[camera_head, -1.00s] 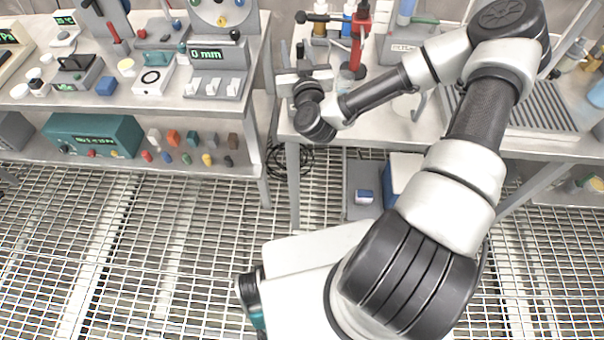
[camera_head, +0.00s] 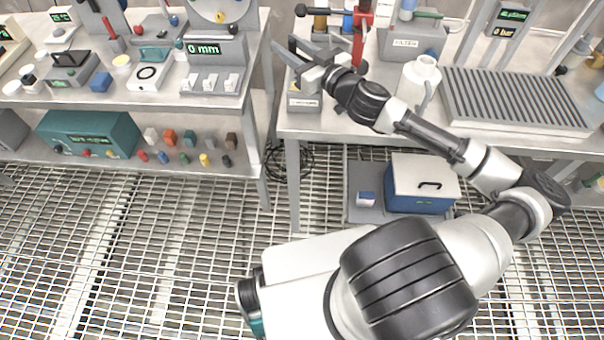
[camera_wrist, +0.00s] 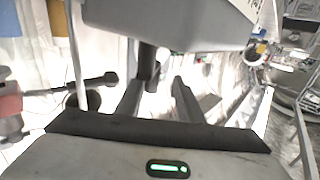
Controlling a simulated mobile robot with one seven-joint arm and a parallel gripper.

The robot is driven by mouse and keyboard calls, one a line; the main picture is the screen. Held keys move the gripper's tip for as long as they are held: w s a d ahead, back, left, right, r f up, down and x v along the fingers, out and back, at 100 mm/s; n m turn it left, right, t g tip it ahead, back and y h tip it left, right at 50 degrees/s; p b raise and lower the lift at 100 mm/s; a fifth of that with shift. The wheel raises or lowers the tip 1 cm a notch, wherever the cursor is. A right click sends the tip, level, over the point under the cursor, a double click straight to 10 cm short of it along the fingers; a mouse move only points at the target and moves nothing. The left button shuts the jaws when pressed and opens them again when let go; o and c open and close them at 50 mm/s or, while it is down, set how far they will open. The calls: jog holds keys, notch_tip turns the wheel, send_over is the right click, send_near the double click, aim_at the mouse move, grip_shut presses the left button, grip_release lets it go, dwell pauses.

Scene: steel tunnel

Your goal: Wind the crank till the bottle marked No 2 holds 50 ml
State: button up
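My gripper (camera_head: 282,43) is over the left end of the right-hand bench in the head view, fingers spread and pointing to the upper left. In the wrist view the gripper (camera_wrist: 162,82) is open. A dark upright peg (camera_wrist: 149,66) under a grey body (camera_wrist: 175,22) shows near the left fingertip. It may be the crank's handle; whether they touch I cannot tell. A grey box with a small display (camera_head: 303,101) stands below my gripper. Behind stand a yellow-brown vessel (camera_head: 320,22), a blue one (camera_head: 348,20) and a red fitting (camera_head: 361,35). No "No 2" mark or level is readable.
A white jug (camera_head: 418,82) and a grey box (camera_head: 412,40) stand right of my wrist. A ribbed grey tray (camera_head: 515,100) lies farther right. The left bench carries a 0 mm gauge (camera_head: 215,65). A blue cool box (camera_head: 420,200) sits on the floor.

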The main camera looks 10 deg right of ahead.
jog(key=v, duration=1.7)
jog(key=s+a+f+g, duration=0.5)
jog(key=f, duration=0.2)
jog(key=s+a+f+g+y+p, duration=0.1)
jog(key=s+a+f+g, duration=0.4)
jog(key=f, duration=0.3)
jog(key=shift+s+a+f+n+g, duration=0.25)
jog(key=shift+s+a+n+g, duration=0.05)
jog(key=shift+s+a, duration=0.15)
jog(key=shift+w+p, duration=0.1)
jog(key=shift+p, duration=0.2)
